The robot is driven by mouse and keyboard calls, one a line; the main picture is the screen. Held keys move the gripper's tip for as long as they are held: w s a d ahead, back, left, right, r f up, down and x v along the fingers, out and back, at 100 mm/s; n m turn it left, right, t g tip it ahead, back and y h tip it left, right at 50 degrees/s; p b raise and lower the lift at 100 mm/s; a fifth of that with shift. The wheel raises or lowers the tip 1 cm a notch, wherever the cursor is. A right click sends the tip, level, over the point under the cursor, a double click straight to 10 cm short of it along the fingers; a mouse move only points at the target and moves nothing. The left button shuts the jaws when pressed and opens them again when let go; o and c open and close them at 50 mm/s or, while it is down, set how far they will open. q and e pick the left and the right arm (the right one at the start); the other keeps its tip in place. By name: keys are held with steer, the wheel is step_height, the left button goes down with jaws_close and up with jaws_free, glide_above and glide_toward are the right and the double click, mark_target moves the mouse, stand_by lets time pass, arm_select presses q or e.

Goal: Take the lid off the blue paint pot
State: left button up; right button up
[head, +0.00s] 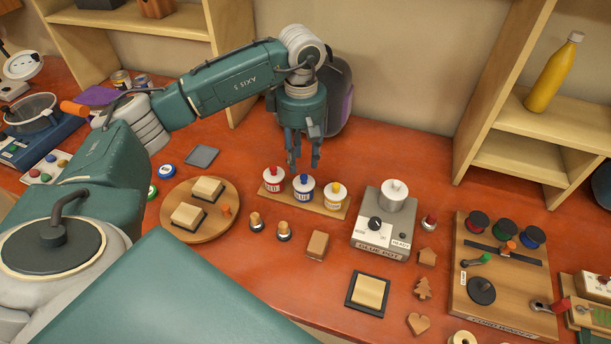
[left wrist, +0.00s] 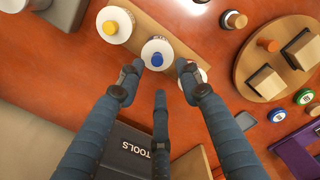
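The blue paint pot (head: 304,193) is white with a blue label and stands in the middle of a wooden strip (head: 331,210). Its white lid with a blue knob (head: 304,179) is on it. The red-knobbed pot (head: 273,180) stands to its left and the yellow-knobbed pot (head: 335,195) to its right. My left gripper (head: 303,161) points down just above and behind the blue pot, fingers apart and empty. In the left wrist view the blue knob (left wrist: 158,59) lies between and slightly beyond the spread fingertips (left wrist: 159,74). One finger partly hides the red pot. My right gripper is out of view.
A round wooden board (head: 202,226) with two blocks lies left of the pots. A grey glue pot unit (head: 386,225) stands close on the right. Wooden pegs (head: 256,222) and a small block (head: 317,246) lie in front. A dark bag (head: 336,95) stands behind my gripper.

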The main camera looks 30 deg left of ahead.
mark_target(304, 176)
arm_select(q)
steer(key=shift+f, duration=0.6)
steer(key=f+p, duration=0.1)
steer(key=f, duration=0.1)
steer(key=f+p, duration=0.2)
steer(key=shift+w+d+f+p, duration=0.1)
steer(key=shift+d+f+p, duration=0.1)
steer(key=shift+p, duration=0.1)
steer(key=shift+f, duration=0.35)
steer(key=shift+c, duration=0.8)
steer(key=c, duration=0.7)
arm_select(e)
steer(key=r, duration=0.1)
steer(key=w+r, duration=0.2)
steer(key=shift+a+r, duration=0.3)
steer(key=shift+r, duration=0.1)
